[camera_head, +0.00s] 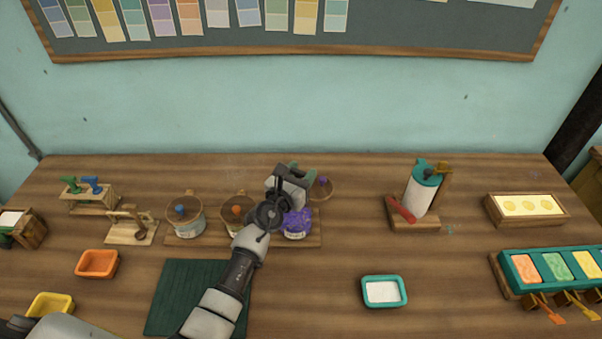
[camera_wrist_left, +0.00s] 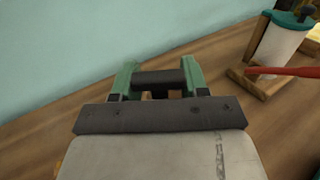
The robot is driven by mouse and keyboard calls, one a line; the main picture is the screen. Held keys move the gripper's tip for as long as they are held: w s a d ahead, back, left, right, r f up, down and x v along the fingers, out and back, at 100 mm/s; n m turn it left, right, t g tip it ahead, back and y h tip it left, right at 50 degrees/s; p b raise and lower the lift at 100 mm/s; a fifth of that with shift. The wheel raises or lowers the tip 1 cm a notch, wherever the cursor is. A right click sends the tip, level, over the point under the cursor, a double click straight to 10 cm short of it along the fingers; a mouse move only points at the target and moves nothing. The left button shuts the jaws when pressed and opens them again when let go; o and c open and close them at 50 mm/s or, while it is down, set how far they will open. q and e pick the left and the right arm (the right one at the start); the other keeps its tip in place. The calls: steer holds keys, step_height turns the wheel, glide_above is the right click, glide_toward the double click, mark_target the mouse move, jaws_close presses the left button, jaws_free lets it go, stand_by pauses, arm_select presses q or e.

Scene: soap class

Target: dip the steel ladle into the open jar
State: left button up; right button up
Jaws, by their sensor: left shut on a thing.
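My left gripper (camera_head: 294,174) is above the back of the jar row, its green fingers also showing in the left wrist view (camera_wrist_left: 160,82). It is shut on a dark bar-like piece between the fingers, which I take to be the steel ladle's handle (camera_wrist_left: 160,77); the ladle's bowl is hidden. The open jar (camera_head: 296,228), with purple contents, stands at the right end of the jar row, just in front of the gripper and partly covered by my wrist. A round lid with a purple knob (camera_head: 321,188) lies behind it. I cannot tell whether the ladle touches the jar.
Two lidded jars, blue-knobbed (camera_head: 185,222) and orange-knobbed (camera_head: 233,222), stand left of the open jar on a wooden board (camera_head: 313,242). A roll holder (camera_head: 421,192) with a red handle stands to the right. A teal tray (camera_head: 384,304) lies in front.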

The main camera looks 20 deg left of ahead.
arm_select(q)
step_height(320, 180, down, 7)
steer(key=b, duration=0.6)
steer(key=shift+s, duration=0.1)
steer(key=shift+s+d+f, duration=0.1)
steer(key=shift+f, duration=0.25)
stand_by(0.7)
steer(key=shift+r, duration=0.15)
step_height(320, 180, up, 8)
steer(key=p, duration=0.8)
steer(key=shift+w+r, duration=0.15)
steer(key=shift+w, duration=0.05)
stand_by(0.3)
